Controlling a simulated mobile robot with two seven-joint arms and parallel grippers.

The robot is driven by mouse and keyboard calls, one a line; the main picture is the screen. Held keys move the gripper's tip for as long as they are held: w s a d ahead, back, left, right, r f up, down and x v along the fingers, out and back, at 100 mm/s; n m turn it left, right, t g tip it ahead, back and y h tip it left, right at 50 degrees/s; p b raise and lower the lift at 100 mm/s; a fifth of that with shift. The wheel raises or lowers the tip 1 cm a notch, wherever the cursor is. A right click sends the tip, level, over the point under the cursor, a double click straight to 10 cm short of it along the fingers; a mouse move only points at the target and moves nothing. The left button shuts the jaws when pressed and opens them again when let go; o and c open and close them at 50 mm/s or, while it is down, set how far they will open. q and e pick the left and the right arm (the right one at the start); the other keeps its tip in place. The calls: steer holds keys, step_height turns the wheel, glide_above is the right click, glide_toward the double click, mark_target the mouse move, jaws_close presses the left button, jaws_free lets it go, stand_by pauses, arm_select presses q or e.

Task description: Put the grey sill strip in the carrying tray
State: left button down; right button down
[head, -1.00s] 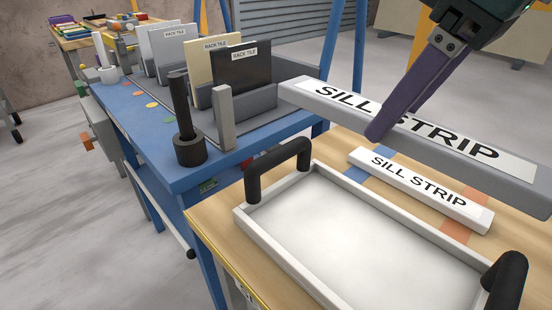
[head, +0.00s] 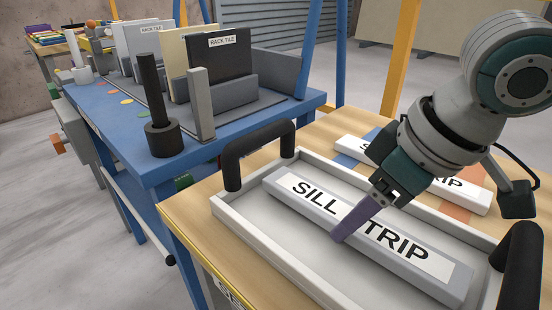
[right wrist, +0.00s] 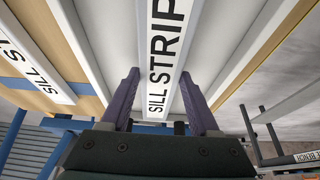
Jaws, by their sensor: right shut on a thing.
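The grey sill strip (head: 284,191) has a white label reading SILL STRIP and lies lengthwise within the outline of the carrying tray (head: 270,252). The tray is pale, with low walls and two black handles. My right gripper (head: 342,236) is shut on the strip near its middle, with purple fingers reaching down over it. In the right wrist view the strip (right wrist: 164,65) sits between the two fingers. I cannot tell whether its underside touches the tray floor. My left gripper is not in view.
A second, white sill strip (head: 351,144) lies on the wooden table behind the tray, across blue and orange patches, partly hidden by my right arm. A blue bench (head: 185,172) at left carries a rack of tiles (head: 222,70) and a dark post (head: 150,90).

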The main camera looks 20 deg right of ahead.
steer(key=shift+f, duration=0.45)
steer(key=shift+c, duration=0.6)
jaws_free()
steer(key=shift+r, duration=0.25)
steer(key=p+v, duration=0.4)
steer(key=v, duration=0.7)
steer(key=shift+s+d+r, duration=0.15)
steer(key=shift+s+r, duration=0.1)
steer(key=shift+r, duration=0.1)
